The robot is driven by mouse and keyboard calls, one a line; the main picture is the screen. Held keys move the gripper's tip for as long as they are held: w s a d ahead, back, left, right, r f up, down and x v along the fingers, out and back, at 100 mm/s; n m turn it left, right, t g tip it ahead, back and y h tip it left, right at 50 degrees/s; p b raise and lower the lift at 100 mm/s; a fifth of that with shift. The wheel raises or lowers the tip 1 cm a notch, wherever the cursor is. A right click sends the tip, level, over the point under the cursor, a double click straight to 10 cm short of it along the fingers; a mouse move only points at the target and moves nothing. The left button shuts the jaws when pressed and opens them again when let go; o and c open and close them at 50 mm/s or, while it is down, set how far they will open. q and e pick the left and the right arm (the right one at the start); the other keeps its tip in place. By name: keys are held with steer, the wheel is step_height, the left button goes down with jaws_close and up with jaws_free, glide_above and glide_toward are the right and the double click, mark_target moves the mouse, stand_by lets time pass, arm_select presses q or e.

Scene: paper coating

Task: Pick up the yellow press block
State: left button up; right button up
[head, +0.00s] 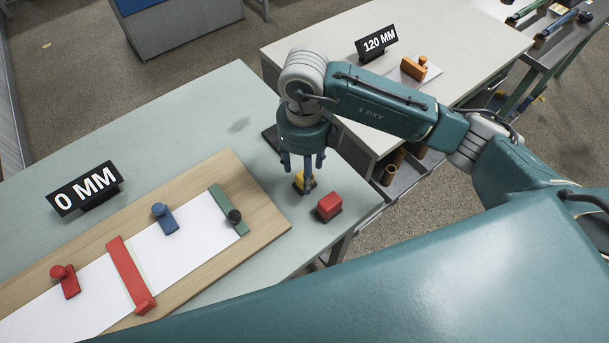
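The yellow press block (298,181) stands near the right edge of the pale green table, partly hidden behind a finger of my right gripper. My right gripper (303,172) points down over it, its fingers spread apart around or just in front of the block. Whether any finger touches it, I cannot tell. My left gripper is not in view.
A red block (329,206) stands close to the right of the yellow one. A wooden board (262,212) with white paper, a blue block (164,218), red pieces and a green bar lies left. A "0 MM" sign (85,189) stands behind it.

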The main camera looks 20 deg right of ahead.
steer(key=shift+f, duration=1.15)
steer(key=c, duration=1.3)
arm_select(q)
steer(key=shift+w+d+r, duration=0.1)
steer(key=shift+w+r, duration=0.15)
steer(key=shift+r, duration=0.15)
arm_select(e)
steer(key=shift+c, duration=0.2)
steer(key=shift+r, duration=0.1)
steer(key=shift+r, duration=0.55)
step_height(320, 180, up, 8)
steer(key=shift+w+f+b, duration=0.15)
steer(key=shift+b, duration=0.95)
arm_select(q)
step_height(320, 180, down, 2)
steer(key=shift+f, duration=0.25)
arm_select(e)
step_height(320, 180, up, 11)
